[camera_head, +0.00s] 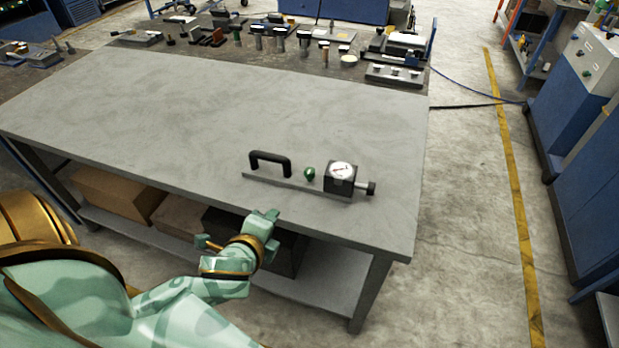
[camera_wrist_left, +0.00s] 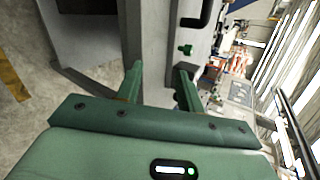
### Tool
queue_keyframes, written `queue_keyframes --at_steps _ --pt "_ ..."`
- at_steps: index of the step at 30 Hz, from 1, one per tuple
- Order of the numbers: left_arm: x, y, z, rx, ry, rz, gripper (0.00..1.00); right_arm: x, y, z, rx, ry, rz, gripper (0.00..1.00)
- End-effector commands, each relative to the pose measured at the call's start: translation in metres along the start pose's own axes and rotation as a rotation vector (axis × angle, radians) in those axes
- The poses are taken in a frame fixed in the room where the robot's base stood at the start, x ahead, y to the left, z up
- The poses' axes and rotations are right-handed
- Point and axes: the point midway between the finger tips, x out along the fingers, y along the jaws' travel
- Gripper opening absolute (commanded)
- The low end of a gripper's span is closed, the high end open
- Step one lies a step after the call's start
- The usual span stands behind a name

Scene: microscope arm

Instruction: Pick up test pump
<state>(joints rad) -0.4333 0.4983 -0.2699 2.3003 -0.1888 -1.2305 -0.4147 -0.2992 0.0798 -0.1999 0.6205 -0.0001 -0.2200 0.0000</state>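The test pump (camera_head: 310,177) lies near the front edge of the grey worktable, toward its right end. It has a flat base bar, a black handle on the left, a green knob in the middle, and a dark block with a white dial gauge on the right. My left gripper (camera_head: 262,218) is just in front of the table edge, below and left of the pump, apart from it. In the left wrist view, the left gripper's fingers (camera_wrist_left: 158,82) are spread with nothing between them; the pump's green knob and black handle (camera_wrist_left: 196,14) show beyond. My right gripper is not in view.
The worktable (camera_head: 180,115) is bare between the pump and the tools along its back edge. Cardboard boxes (camera_head: 115,195) sit on the lower shelf. A metal plate with knobs (camera_head: 395,76) lies at the back right. Blue cabinets (camera_head: 585,190) stand across the aisle.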

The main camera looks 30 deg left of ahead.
Motion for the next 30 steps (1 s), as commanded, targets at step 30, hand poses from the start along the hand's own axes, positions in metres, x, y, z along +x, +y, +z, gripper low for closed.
queue_keyframes --at_steps 30 --pt "0.145 -0.077 0.006 1.535 0.121 -0.476 0.38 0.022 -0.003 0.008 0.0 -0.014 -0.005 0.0"
